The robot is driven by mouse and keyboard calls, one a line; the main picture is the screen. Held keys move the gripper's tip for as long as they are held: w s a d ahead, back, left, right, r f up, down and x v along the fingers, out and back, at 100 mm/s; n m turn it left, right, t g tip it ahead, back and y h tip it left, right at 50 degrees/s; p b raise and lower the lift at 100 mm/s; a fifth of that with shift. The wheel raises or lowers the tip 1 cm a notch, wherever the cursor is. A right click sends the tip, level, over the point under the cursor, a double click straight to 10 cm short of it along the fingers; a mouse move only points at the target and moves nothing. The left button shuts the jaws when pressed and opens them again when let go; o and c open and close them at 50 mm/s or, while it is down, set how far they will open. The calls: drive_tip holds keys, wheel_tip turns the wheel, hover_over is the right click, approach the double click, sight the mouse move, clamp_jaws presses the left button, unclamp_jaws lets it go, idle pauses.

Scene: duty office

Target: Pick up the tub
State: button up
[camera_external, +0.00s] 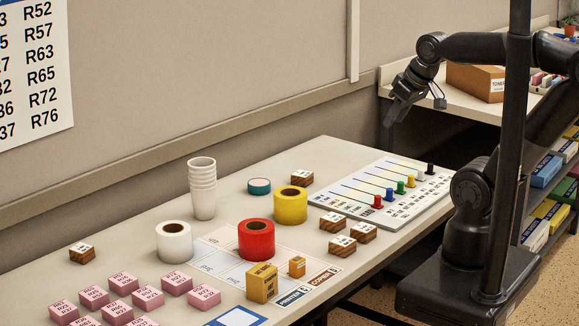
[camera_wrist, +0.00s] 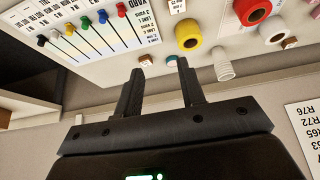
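No thing is plainly marked as the tub. A small, low, round teal thing (camera_external: 259,186) lies on the table behind the yellow roll and may be it. It also shows in the wrist view (camera_wrist: 172,60), beside the right fingertip and partly hidden by it. A stack of white cups (camera_external: 202,187) stands upright to its left; it shows in the wrist view too (camera_wrist: 223,66). My gripper (camera_external: 394,115) is raised beyond the table's far right end, well apart from these things. In the wrist view its two fingers (camera_wrist: 163,62) stand apart with nothing held between them.
White (camera_external: 174,241), red (camera_external: 256,240) and yellow (camera_external: 290,206) rolls stand mid-table. A board with coloured pegs (camera_external: 385,190) lies right. Wooden blocks (camera_external: 333,222), pink blocks (camera_external: 117,312) and yellow boxes (camera_external: 262,282) are around. The wall (camera_external: 200,70) runs close behind the table.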

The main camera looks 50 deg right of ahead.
drive_tip(key=shift+o, duration=0.4)
drive_tip(key=o, duration=1)
drive_tip(key=n+g, duration=0.1)
drive_tip(key=n, duration=0.1)
hover_over(260, 182)
drive_tip(key=s, duration=0.5)
wheel_tip(260, 182, down, 18)
drive_tip(key=shift+y, duration=0.4)
drive_tip(key=shift+d+x, duration=0.2)
drive_tip(key=shift+x, duration=2.65)
drive_tip(key=shift+d+x, duration=0.2)
drive_tip(key=shift+x, duration=2.7)
